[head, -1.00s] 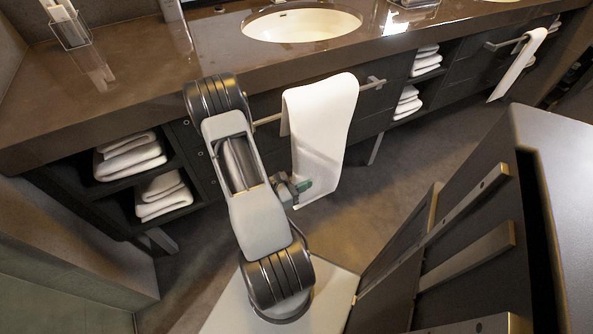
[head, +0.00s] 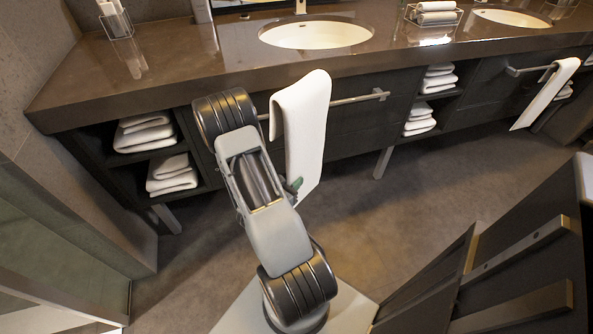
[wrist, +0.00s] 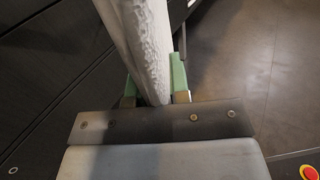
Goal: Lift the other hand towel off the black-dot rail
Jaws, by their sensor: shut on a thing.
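A white hand towel (head: 303,130) hangs at the near towel rail (head: 358,98) under the counter. Its top rises above the rail line, and I cannot tell whether it still touches the rail. My gripper (wrist: 155,82) has green fingers on both sides of the white towel (wrist: 143,40) in the wrist view and is shut on it. In the head view one green finger shows at the towel's lower left part; the rest is hidden behind my arm. A second white towel (head: 547,94) hangs on the far rail (head: 527,70) at the right. No black dot is discernible on either rail.
The brown counter (head: 160,75) with two sinks overhangs the rails. Folded towels (head: 145,132) fill open shelves at left, with more (head: 420,118) between the rails. A dark panelled unit (head: 500,275) stands at lower right. The floor (head: 400,200) between is clear.

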